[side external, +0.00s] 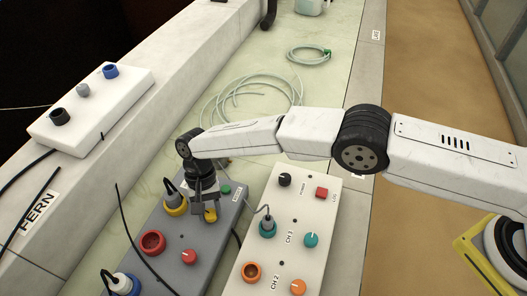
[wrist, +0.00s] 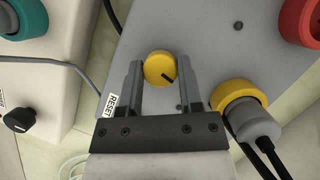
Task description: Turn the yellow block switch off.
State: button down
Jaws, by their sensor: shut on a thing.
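The yellow switch is a round yellow knob (side external: 210,216) on the grey box (side external: 211,248). In the wrist view the knob (wrist: 159,67) bears a dark pointer line slanting toward lower right. My gripper (side external: 208,205) reaches down over it from above. In the wrist view its two fingers (wrist: 160,75) stand on either side of the knob and are shut on it. In the side view the gripper hides the upper part of the knob.
A yellow-ringed socket with a cabled plug (wrist: 240,103) sits close beside my gripper. The grey box also has a red socket (side external: 152,242) and red knob (side external: 189,256). A cream box (side external: 270,262) stands to the right, a white box (side external: 93,104) at upper left. Coiled hose (side external: 243,92) lies behind.

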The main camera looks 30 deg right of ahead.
aim_at(210, 213)
jog(key=shift+a+n+h, duration=0.1)
jog(key=shift+n+h, duration=0.3)
jog(key=shift+n, duration=0.7)
jog(key=shift+c, duration=1.3)
grip_release()
jog(key=shift+r, duration=0.15)
jog(key=shift+v, duration=2.3)
notch_tip(210, 213, up, 7)
jog(key=shift+r, duration=0.1)
